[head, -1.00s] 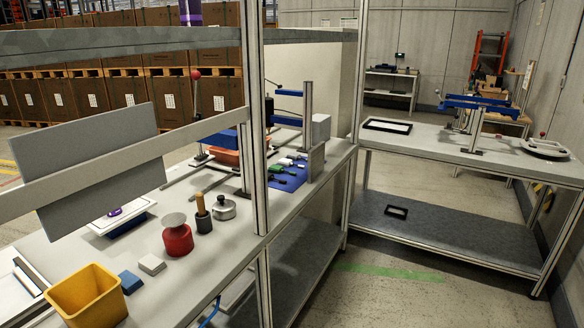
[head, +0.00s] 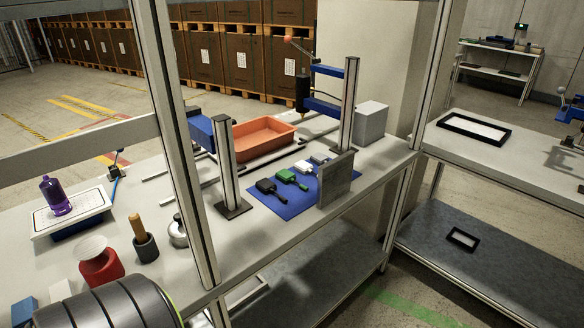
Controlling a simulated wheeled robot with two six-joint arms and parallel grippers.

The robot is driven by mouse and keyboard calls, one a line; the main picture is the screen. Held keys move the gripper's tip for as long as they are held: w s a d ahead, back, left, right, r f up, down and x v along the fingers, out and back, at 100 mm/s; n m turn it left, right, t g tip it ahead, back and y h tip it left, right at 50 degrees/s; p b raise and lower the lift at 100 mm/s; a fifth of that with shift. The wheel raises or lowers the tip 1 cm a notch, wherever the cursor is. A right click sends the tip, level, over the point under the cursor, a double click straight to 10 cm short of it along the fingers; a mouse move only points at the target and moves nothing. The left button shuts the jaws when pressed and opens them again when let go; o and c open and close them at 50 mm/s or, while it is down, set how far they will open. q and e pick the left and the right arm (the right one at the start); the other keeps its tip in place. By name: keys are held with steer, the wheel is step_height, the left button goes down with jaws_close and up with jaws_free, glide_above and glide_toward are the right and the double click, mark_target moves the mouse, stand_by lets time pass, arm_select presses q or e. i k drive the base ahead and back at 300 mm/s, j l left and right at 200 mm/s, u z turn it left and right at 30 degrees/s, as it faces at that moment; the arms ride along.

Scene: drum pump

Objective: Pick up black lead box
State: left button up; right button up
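A black lead box (head: 266,186) lies on a blue mat (head: 285,208) on the workbench. A green lead box (head: 287,176) lies to its right, with a white one (head: 304,166) beyond it. The black box sits at the left of this row, with a short dark part reaching toward the front right. Neither of my grippers shows in the head view.
A grey upright plate (head: 336,180) stands at the mat's right edge. A post with a foot (head: 230,180) stands left of the mat, and an orange tray (head: 262,138) lies behind. A frame upright (head: 180,140) rises at the bench front. A red container (head: 101,268) stands front left.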

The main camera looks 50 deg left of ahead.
mark_target(265, 186)
steer(key=i+l+u, duration=0.15)
steer(key=i+u, duration=0.35)
steer(key=i+l+u, duration=0.35)
steer(key=i+u, duration=0.15)
steer(key=i+l+u, duration=0.45)
steer(key=i+l, duration=0.05)
